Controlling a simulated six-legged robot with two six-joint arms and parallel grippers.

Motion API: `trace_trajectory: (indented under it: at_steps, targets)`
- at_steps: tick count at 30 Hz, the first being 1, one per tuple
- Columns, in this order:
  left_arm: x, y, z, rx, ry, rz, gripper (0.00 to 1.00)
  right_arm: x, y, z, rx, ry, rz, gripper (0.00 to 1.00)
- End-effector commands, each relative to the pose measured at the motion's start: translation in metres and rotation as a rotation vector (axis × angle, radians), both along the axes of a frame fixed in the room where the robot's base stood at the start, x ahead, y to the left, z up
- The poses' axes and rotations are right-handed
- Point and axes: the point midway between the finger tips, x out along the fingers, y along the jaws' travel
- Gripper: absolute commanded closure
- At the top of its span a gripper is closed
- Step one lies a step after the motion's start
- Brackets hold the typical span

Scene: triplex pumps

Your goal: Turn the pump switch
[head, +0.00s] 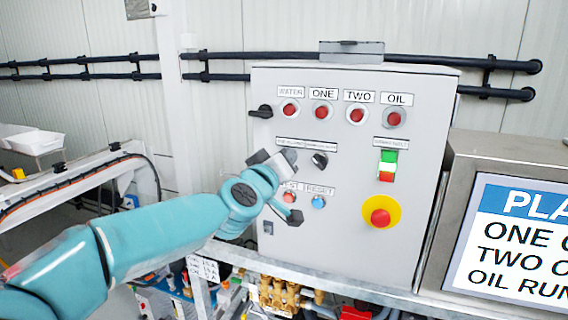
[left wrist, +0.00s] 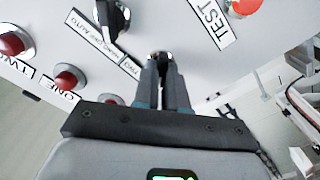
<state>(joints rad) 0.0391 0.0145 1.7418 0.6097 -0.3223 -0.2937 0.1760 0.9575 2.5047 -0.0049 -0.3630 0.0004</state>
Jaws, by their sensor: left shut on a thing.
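The grey control box (head: 345,230) hangs upright, with two dark selector switches side by side under a label strip. The right switch (head: 319,160) is free and also shows in the left wrist view (left wrist: 112,18). The left switch (left wrist: 160,56) is mostly hidden by my left gripper in the head view. My left gripper (left wrist: 163,80) is shut on this left switch, its fingers pointing straight at the panel. In the head view my left gripper (head: 281,163) is partly hidden by its own wrist. My right gripper is in neither view.
Red lamps (head: 322,112) line the box's top. A black handle (head: 261,111) sticks out at its left edge. A blue button (head: 318,202), a green-red switch (head: 388,165) and a red emergency button (head: 380,214) are nearby. A screen (head: 515,240) stands at right.

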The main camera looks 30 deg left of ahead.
Motion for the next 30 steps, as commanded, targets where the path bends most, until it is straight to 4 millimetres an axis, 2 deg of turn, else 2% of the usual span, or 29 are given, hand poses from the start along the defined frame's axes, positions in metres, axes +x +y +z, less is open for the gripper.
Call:
trace_trajectory:
  at_steps: [10, 25, 26, 27, 28, 30]
  targets:
    - [-0.0002, 0.0003, -0.0004, -0.121, -0.029, 0.000, 1.00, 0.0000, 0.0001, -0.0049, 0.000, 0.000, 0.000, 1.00]
    - [-0.0002, 0.0002, -0.0002, -0.135, -0.032, 0.000, 1.00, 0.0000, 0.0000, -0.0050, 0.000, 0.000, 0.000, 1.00]
    - [-0.0002, 0.0002, -0.0002, -0.135, -0.032, 0.000, 0.82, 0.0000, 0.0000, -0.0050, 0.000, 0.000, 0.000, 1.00]
    - [-0.0002, 0.0002, -0.0002, -0.135, -0.032, 0.000, 0.69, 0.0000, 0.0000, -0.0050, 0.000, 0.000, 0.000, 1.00]
    - [-0.0002, 0.0002, -0.0002, -0.135, -0.032, 0.000, 0.63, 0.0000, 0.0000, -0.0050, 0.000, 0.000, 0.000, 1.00]
    - [-0.0002, 0.0003, -0.0002, -0.134, -0.032, 0.000, 0.63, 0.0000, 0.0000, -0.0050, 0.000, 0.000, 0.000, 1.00]
